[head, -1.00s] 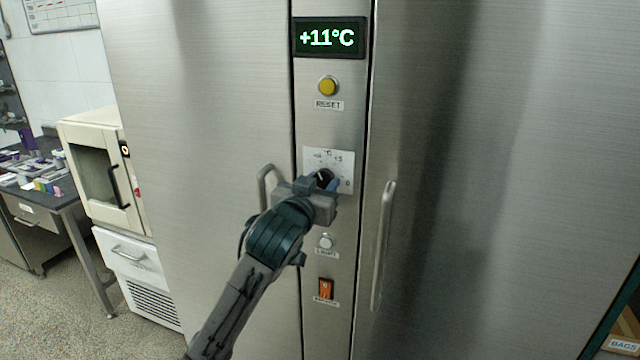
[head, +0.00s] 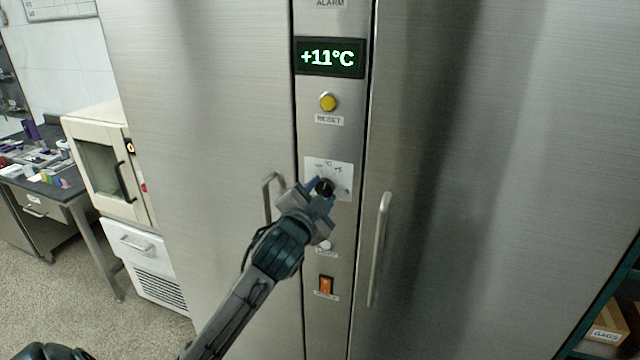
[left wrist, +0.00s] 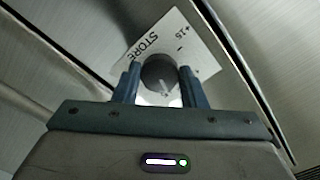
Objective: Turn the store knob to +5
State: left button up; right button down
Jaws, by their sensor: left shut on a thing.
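The store knob (head: 325,186) is a round black knob on a white scale plate (head: 343,169) on the steel panel. My left gripper (head: 322,191) is shut on the knob, tilted, its fingers on either side. In the left wrist view the knob (left wrist: 159,72) sits between the two blue fingers, with a pale pointer mark on its face. The plate (left wrist: 146,45) there reads STORE and +15; the rest of the scale is partly hidden. The green display (head: 330,58) reads +11°C. My right gripper is not in view.
Above the knob is a yellow RESET button (head: 328,102). Door handles stand out left (head: 268,198) and right (head: 379,250) of the panel.

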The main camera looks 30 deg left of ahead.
pick_arm(q)
jog(key=shift+r+m+p, duration=0.1)
jog(key=shift+m+p, duration=0.6)
jog(key=shift+m, duration=0.6)
jog(key=o, duration=1)
jog(key=shift+s, duration=0.1)
